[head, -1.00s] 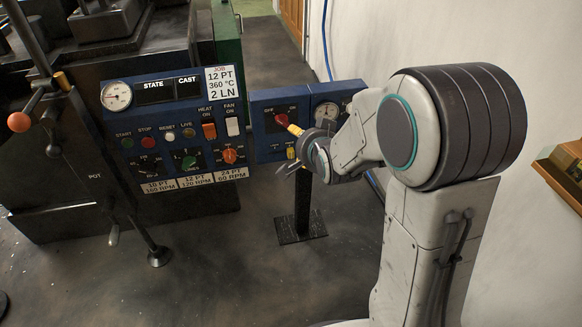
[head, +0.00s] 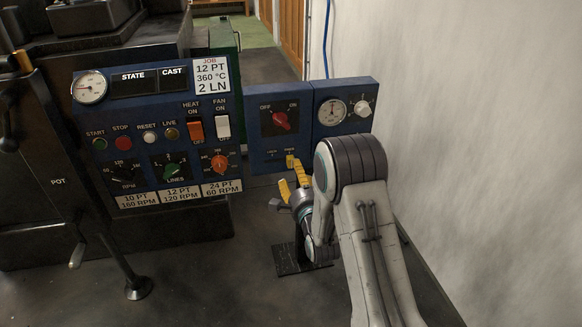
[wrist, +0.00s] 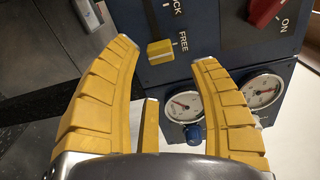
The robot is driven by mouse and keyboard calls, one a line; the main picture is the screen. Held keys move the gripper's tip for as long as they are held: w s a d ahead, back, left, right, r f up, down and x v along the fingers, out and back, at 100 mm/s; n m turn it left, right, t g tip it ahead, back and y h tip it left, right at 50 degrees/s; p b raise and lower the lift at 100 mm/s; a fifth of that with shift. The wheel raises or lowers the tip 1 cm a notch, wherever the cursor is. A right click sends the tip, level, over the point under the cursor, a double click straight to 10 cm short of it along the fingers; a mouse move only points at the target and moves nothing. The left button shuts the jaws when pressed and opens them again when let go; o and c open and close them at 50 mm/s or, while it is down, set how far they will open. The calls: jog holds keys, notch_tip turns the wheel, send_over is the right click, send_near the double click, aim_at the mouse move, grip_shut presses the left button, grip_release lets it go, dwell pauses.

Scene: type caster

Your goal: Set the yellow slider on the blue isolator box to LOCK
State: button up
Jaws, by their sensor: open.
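The blue isolator box (head: 259,140) stands on a post right of the machine's control panel. Its yellow slider (wrist: 160,48) sits in a dark slot, beside the FREE label at the slot's lower end in the wrist view. The LOCK label (wrist: 178,6) is partly cut off at the top edge. In the head view the slider (head: 290,160) is small, near the right-hand label. My gripper (wrist: 165,54) is open and empty, its yellow fingers on either side of the slider in the picture; contact cannot be told. In the head view my gripper (head: 290,174) is just below the slider.
A red rotary switch (head: 280,120) marked OFF and ON is above the slider. A blue gauge box (head: 343,93) adjoins on the right. The control panel (head: 140,115) with knobs and switches stands left. The wall (head: 450,130) is at right.

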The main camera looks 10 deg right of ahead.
aim_at(292, 165)
jog(key=shift+w+b, duration=0.7)
jog(key=shift+w, duration=2.55)
grip_shut()
